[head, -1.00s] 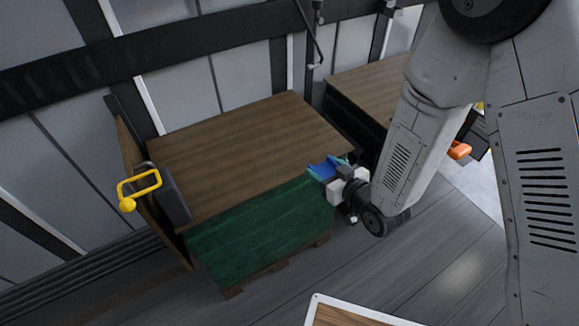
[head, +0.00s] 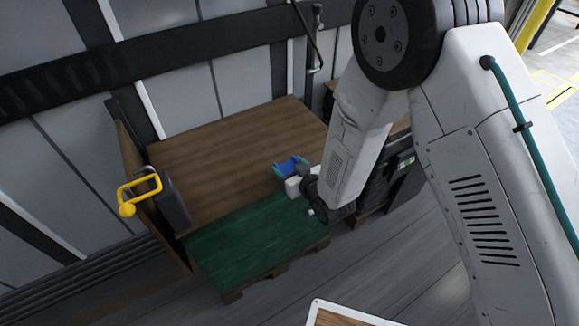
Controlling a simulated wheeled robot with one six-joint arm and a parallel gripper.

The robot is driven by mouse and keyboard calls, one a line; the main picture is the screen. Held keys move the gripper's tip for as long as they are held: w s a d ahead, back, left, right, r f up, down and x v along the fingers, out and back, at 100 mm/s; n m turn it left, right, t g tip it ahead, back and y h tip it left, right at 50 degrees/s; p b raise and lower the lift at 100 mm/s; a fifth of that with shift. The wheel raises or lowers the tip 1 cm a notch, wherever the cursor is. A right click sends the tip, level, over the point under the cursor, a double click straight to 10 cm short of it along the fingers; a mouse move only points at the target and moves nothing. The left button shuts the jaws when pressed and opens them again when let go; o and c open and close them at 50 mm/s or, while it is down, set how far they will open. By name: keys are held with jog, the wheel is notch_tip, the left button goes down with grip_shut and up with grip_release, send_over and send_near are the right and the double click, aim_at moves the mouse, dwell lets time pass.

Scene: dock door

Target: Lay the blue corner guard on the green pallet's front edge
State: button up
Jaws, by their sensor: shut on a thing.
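The blue corner guard (head: 290,166) is held in my gripper (head: 283,170), which is shut on it. It appears over the right part of the brown top of the green pallet load, near its front edge. Whether it touches the surface cannot be told. The green pallet (head: 252,246) has a green front face, a brown wooden top and wooden feet on the floor. The gripper and wrist hide part of its right front corner.
A second, dark-sided stack (head: 388,180) stands to the right, partly behind my arm. A wood-topped, white-rimmed surface (head: 345,315) shows at the bottom. Grey floor lies in front.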

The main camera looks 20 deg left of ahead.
jog(key=shift+f, duration=0.55)
jog(key=o, duration=1)
jog(key=shift+r, duration=0.55)
jog(key=v, duration=1.2)
jog(key=shift+r, duration=0.15)
